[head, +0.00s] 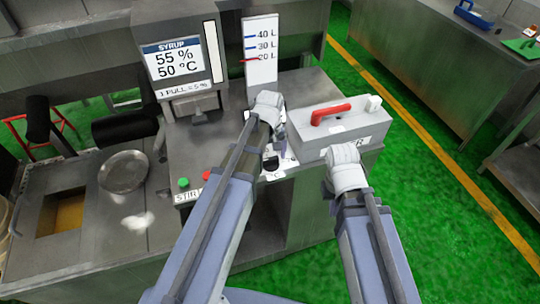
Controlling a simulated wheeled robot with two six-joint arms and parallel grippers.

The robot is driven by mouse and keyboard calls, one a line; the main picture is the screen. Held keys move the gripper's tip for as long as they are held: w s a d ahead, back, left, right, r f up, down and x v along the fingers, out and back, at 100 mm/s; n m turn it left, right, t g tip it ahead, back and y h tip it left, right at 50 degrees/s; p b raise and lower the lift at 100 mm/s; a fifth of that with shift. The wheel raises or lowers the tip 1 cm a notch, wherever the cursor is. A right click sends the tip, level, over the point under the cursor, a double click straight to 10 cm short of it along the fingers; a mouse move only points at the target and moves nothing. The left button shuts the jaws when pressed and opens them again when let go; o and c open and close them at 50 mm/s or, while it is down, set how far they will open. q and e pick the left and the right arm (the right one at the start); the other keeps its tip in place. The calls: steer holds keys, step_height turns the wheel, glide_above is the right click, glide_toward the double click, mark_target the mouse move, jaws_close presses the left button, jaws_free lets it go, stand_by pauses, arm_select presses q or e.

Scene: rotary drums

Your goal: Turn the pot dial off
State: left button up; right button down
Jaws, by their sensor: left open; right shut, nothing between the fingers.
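A dark dial (270,163) with a °C label sits at the front edge of the steel counter, partly covered by my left arm. Its setting is not readable. My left gripper (281,130) is just above and behind the dial, open, with its fingers mostly hidden by my forearm. I cannot tell whether it touches the dial. My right gripper (345,158) is shut and empty, in front of the grey box with the red lever. Its fingertips are hidden behind the wrist.
A red lever (330,114) tops the grey box (333,128). A green button (183,183) and red button (207,174) lie left of the dial. A syrup display (178,62) reads 55 % and 50 °C. A litre gauge (260,50) stands behind. Green floor is open on the right.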

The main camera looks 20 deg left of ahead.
mark_target(270, 159)
arm_select(q)
step_height(270, 159, up, 8)
steer(key=p, duration=0.7)
steer(key=shift+f, duration=0.2)
steer(key=shift+s+d+f, duration=0.1)
steer(key=s+d+f+m+y+b, duration=0.1)
steer(key=s+d+f+m+b, duration=0.1)
steer(key=s+d+m, duration=0.8)
steer(key=shift+s+d+f+m+b, duration=0.3)
steer(key=shift+s+d+m, duration=0.1)
steer(key=shift+s, duration=1.7)
steer(key=shift+c, duration=0.2)
